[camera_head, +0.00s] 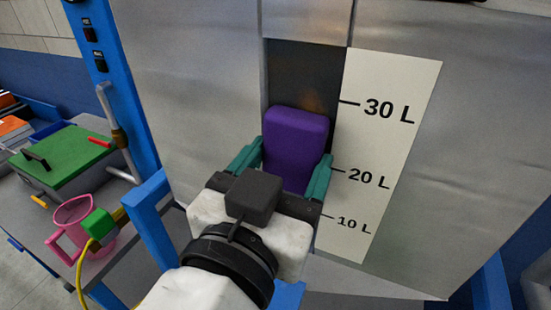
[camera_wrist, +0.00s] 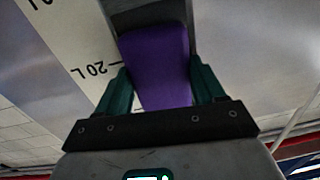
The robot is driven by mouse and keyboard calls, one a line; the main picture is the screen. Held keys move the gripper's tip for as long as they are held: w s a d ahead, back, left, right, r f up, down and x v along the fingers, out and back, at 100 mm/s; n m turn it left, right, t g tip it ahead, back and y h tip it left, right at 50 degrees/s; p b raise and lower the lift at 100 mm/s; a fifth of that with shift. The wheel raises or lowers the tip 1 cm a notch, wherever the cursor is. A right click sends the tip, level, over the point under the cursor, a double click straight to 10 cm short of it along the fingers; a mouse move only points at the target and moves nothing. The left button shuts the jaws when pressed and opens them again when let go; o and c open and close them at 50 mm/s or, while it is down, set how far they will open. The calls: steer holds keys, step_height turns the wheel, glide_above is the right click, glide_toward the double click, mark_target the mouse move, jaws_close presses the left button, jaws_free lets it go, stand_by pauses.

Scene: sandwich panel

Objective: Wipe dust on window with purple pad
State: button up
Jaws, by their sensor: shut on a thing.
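The purple pad (camera_head: 296,142) is held between the two teal fingers of my gripper (camera_head: 290,165), in front of the window. The pad also shows in the wrist view (camera_wrist: 158,68), between the fingers of my gripper (camera_wrist: 161,85). The window (camera_head: 305,65) is a dark, narrow upright strip in the metal panel. A faint brownish smudge of dust (camera_head: 314,103) shows on it just above the pad's top right edge. The pad covers the lower window. I cannot tell whether the pad touches the glass.
A white scale plate (camera_head: 385,140) marked 10 L to 30 L is right of the window. At left, a table (camera_head: 20,205) holds a green-lidded box (camera_head: 65,158) and a pink jug (camera_head: 75,222). A blue post (camera_head: 125,85) with a bent metal handle (camera_head: 113,125) stands between.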

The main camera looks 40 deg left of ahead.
mark_target(332, 133)
steer(key=shift+w+d+r+p, duration=0.25)
steer(key=shift+d+r+p, duration=0.5)
steer(key=shift+d, duration=0.15)
steer(key=shift+w+d+r+p, duration=0.25)
steer(key=shift+d+r+p, duration=0.45)
steer(key=shift+d, duration=0.2)
steer(key=shift+s+a+f+b, duration=0.1)
steer(key=shift+s+a+b, duration=0.2)
steer(key=shift+a, duration=0.95)
steer(key=shift+s+a+r+b, duration=0.1)
steer(key=shift+s+a+b, duration=0.2)
steer(key=shift+a, duration=1)
steer(key=shift+s+a+f+b, duration=0.1)
steer(key=shift+s+a+b, duration=0.2)
steer(key=shift+a, duration=0.95)
steer(key=shift+s, duration=0.1)
steer(key=shift+v, duration=3)
steer(key=shift+s+a, duration=0.15)
steer(key=v, duration=0.2)
steer(key=shift+s, duration=0.35)
